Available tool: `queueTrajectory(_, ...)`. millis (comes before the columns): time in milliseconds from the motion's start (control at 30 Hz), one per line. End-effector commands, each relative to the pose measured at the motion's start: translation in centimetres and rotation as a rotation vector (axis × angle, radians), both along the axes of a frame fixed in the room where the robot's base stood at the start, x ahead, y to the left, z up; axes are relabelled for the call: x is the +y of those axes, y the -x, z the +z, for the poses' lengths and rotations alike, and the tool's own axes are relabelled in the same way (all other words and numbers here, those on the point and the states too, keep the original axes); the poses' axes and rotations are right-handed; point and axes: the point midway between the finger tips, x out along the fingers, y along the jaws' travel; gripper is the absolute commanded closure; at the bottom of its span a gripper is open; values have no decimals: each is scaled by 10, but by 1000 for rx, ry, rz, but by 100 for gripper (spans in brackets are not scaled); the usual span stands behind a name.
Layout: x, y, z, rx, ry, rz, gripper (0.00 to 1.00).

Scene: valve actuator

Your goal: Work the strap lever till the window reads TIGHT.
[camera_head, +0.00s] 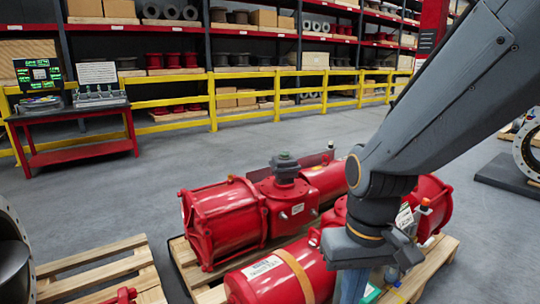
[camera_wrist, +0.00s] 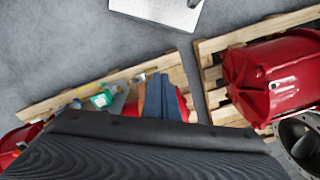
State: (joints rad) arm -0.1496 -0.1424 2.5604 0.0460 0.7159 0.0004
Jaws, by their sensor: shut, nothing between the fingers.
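My gripper (camera_head: 352,288) hangs at the lower right of the head view, over the near side of the red actuators; its blue-grey fingers also show in the wrist view (camera_wrist: 161,98), close together with nothing between them. A tan strap (camera_head: 294,268) runs around the near red cylinder (camera_head: 262,284), left of my gripper. A small green-and-white part (camera_head: 371,293) shows just right of the fingers, and a similar one shows in the wrist view (camera_wrist: 101,98). I cannot make out the strap lever or any window reading; my gripper may hide them.
Behind stands another red actuator (camera_head: 225,222) with a grey top knob on a wooden pallet (camera_head: 180,253). Another pallet (camera_head: 95,270) is at lower left. A yellow rail (camera_head: 213,103) and a red table with a screen (camera_head: 80,150) stand farther back. Grey floor between is clear.

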Motion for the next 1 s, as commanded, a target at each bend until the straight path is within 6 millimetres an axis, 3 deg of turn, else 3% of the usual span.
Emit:
queueTrajectory(100, -16, 3, 23, 5, 10, -43, 100)
queueTrajectory(300, -38, 5, 41, 7, 21, -98, 100)
queueTrajectory(500, -48, 6, 45, 6, 26, -121, 100)
queueTrajectory(1000, -49, 5, 44, 6, 26, -122, 100)
